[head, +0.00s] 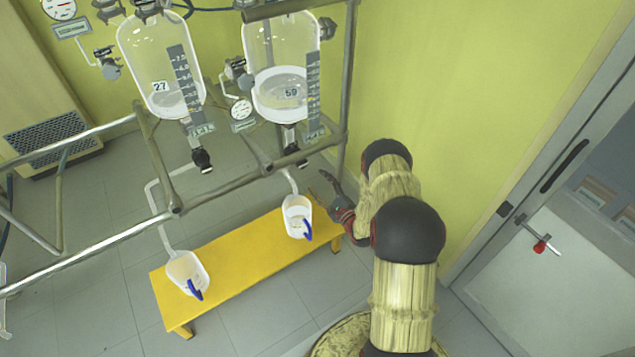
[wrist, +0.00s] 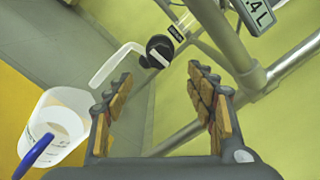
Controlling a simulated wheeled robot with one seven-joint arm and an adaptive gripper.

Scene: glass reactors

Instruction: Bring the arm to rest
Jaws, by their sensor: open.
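My arm (head: 403,300) rises from the lower right in the head view and bends down beside the metal frame. My gripper (head: 333,194) is near the right end of the yellow bench, to the right of the right jug. In the wrist view my gripper (wrist: 158,88) is open, with tan finger pads apart and nothing between them. The right jug (head: 297,215), white with a blue handle, stands on the bench and shows left of my fingers in the wrist view (wrist: 65,115). A black outlet valve with a white spout (wrist: 158,50) is beyond my fingertips.
Glass reactors 27 (head: 160,60) and 59 (head: 280,50) hang in the metal frame (head: 347,90). Another jug (head: 187,272) stands at the left of the yellow bench (head: 240,262). A frame pipe (wrist: 225,45) passes close to my fingers. The yellow wall (head: 470,80) is behind my arm.

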